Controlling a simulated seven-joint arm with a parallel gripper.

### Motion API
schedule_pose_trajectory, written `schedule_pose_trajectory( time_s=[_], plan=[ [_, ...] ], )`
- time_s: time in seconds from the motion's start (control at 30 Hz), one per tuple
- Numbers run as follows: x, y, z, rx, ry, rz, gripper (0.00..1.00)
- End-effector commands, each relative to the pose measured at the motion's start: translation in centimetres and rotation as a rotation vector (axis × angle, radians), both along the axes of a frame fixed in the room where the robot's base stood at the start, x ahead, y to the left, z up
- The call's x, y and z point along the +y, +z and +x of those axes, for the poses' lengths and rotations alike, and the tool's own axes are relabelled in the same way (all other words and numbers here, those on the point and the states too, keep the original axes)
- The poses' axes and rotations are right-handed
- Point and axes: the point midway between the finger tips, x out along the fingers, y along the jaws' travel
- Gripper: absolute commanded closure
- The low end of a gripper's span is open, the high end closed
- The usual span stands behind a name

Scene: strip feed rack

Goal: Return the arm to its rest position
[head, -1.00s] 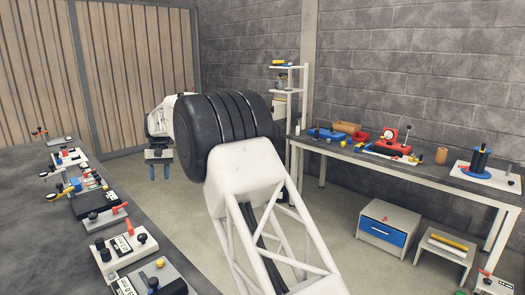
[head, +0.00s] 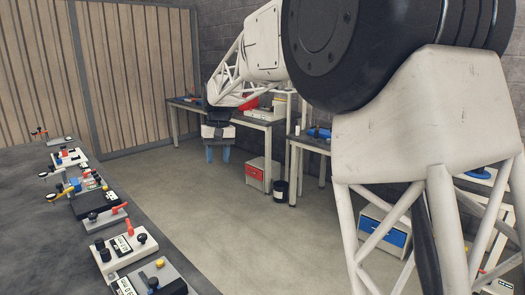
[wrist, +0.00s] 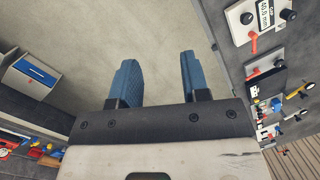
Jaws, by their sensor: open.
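My gripper (head: 218,153) hangs fingers-down over the open floor in the head view, between the left bench and the back benches. In the wrist view its two blue fingers (wrist: 156,80) stand apart with bare floor between them. The gripper is open and holds nothing. My white arm reaches across the right side of the head view and hides part of the right bench.
The left bench (head: 35,215) carries several devices with red and black knobs along its edge. A back bench (head: 262,121), a red-fronted drawer box (head: 255,175), a black bin (head: 279,190) and a blue-fronted drawer box (head: 383,235) stand beyond. The middle floor (head: 220,230) is clear.

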Motion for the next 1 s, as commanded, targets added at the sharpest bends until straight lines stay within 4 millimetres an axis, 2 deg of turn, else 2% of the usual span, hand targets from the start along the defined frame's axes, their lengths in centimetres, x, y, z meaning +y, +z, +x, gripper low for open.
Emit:
schedule_pose_trajectory(
  time_s=[0.1, 0.5, 1.0],
  plan=[
    [-2.8, 0.9, -2.1, -0.021, -0.024, 0.001, 0.58],
    [-11.1, 2.4, -9.3, -0.089, -0.101, 0.001, 0.58],
    [-19.9, 2.0, -19.8, -0.174, -0.193, -0.005, 0.58]
  ],
)
